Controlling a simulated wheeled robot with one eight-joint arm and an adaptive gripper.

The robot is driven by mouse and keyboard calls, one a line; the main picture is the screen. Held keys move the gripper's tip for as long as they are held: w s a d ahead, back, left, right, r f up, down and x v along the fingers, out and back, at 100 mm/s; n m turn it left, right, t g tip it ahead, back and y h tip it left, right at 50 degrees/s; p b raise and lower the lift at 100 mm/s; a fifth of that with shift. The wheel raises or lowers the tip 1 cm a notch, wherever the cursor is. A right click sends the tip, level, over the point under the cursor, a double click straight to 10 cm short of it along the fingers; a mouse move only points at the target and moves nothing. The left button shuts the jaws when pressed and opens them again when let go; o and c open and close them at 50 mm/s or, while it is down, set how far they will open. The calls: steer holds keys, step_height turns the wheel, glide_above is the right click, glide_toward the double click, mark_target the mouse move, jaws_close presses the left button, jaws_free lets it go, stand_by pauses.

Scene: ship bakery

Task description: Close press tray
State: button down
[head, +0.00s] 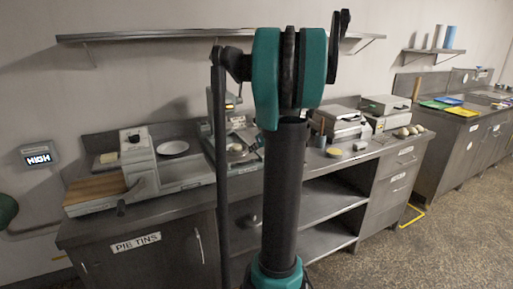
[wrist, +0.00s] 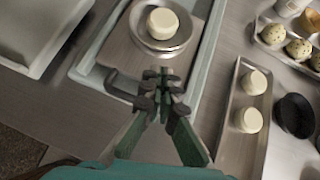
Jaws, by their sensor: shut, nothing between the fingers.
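In the wrist view, the press tray (wrist: 120,54) is a flat grey plate with a dark edge or handle at its near side. It lies within the pale teal press base (wrist: 88,72). A round metal tin (wrist: 143,41) with a pale dough piece (wrist: 162,23) in it sits on the tray. My gripper (wrist: 162,82) is shut and empty, its fingertips at the near side of the tray, just below the tin in the picture. I cannot tell whether they touch the tray. In the head view, the press (head: 231,103) is partly hidden behind my arm.
Right of the press, a long metal tray (wrist: 234,150) holds pale dough pieces (wrist: 250,120), with a dark cup (wrist: 294,115) beside it. Another tray with speckled buns (wrist: 298,48) is at upper right. A grey-white appliance (wrist: 38,30) stands close on the left.

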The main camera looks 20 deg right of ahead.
mark_target(244, 155)
steer(key=shift+x, duration=2.15)
steer(key=w, duration=1.6)
steer(key=shift+w+a, duration=0.3)
steer(key=shift+w, duration=0.1)
